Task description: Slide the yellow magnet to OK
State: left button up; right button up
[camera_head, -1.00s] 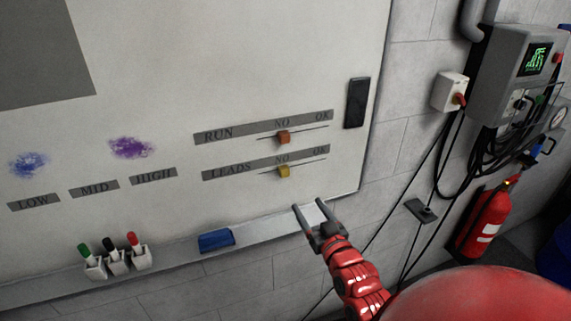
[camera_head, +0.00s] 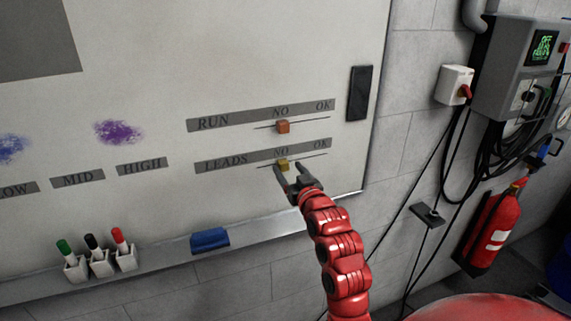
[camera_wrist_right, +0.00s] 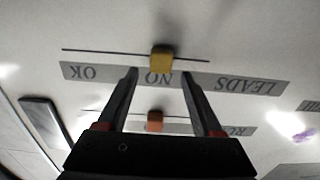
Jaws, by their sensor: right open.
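The yellow magnet (camera_head: 282,164) sits on a thin track line under NO in the LEADS row (camera_head: 226,162) of the whiteboard. OK (camera_head: 321,145) is at the right end of that row. My right gripper (camera_head: 287,171) is open just below the magnet, its fingertips close to it and partly overlapping it in the head view. In the right wrist view the magnet (camera_wrist_right: 161,59) lies just beyond and between the open, empty fingers (camera_wrist_right: 158,78). Contact cannot be told. My left gripper is not in view.
An orange magnet (camera_head: 282,127) sits under NO in the RUN row above. A black bar (camera_head: 359,93) is at the board's right edge. The ledge below holds a blue eraser (camera_head: 210,240) and several markers (camera_head: 98,257). A fire extinguisher (camera_head: 494,230) hangs at right.

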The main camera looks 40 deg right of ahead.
aim_at(285, 165)
jog(key=shift+r+p+x, duration=0.2)
jog(key=shift+p+x, duration=0.1)
jog(key=shift+x, duration=0.7)
jog(key=shift+w+d+f, duration=0.1)
jog(key=shift+w+f, duration=0.1)
jog(key=shift+w, duration=0.4)
jog(key=shift+s, duration=0.1)
grip_shut()
